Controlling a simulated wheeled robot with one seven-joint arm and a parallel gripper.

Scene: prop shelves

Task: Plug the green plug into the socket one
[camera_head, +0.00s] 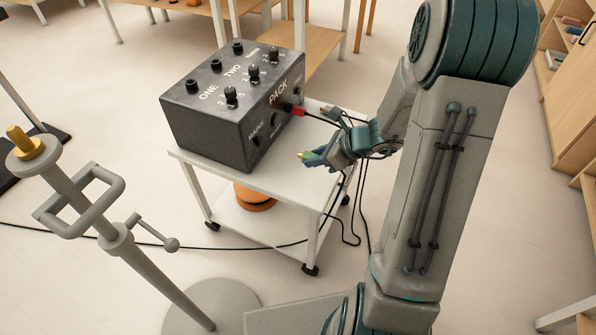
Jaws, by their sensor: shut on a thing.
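A dark grey power box (208,118) stands on a white trolley. Its top has three round black sockets along the left edge. Socket one (191,86) is the nearest, beside the word ONE; the other two stand farther back. My gripper (316,157) is right of the box's front face, apart from it and lower than the top sockets. It is shut on the green plug (303,155), of which only a small yellow-green end shows at the fingertips. The fingers hide the rest.
Black dials stand on the top. An orange disc (255,197) lies on the trolley's lower shelf. A grey stand (120,240) with a brass tip rises at left. Cables hang beside the trolley (262,190).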

